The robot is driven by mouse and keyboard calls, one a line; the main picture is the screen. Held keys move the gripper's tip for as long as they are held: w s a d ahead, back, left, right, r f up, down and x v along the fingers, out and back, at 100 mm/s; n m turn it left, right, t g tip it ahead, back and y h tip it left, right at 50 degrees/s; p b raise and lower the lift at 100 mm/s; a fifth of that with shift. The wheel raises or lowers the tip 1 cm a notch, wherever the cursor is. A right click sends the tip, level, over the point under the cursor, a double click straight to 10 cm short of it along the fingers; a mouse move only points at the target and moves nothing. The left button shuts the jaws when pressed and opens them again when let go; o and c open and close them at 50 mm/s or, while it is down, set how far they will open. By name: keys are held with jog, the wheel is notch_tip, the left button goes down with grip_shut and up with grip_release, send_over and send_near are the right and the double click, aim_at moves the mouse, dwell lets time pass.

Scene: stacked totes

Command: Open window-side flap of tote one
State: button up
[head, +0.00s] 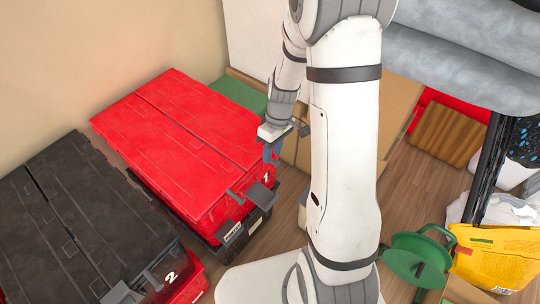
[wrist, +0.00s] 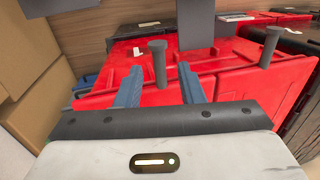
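Tote one is the red tote (head: 180,135) marked "1", with its two red lid flaps lying closed and a seam running lengthwise between them. Its red lid also shows in the wrist view (wrist: 225,85). No window is in view, so I cannot tell which flap is window-side. I cannot tell whether a fingertip touches the lid. Grey tabs (head: 262,197) stick out at the tote's near end.
A black-lidded tote (head: 70,225) marked "2" stands close on the left. Cardboard boxes (head: 245,75) stand behind and right of tote one. A green reel (head: 418,258) and a yellow bag (head: 495,258) lie at the right. Some wood floor is bare.

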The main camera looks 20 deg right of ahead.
jog(key=shift+s+a+f, duration=0.1)
jog(key=shift+a+f, duration=0.05)
jog(key=shift+f, duration=0.5)
grip_shut()
jog(key=shift+a, duration=0.15)
jog(key=shift+r, duration=0.15)
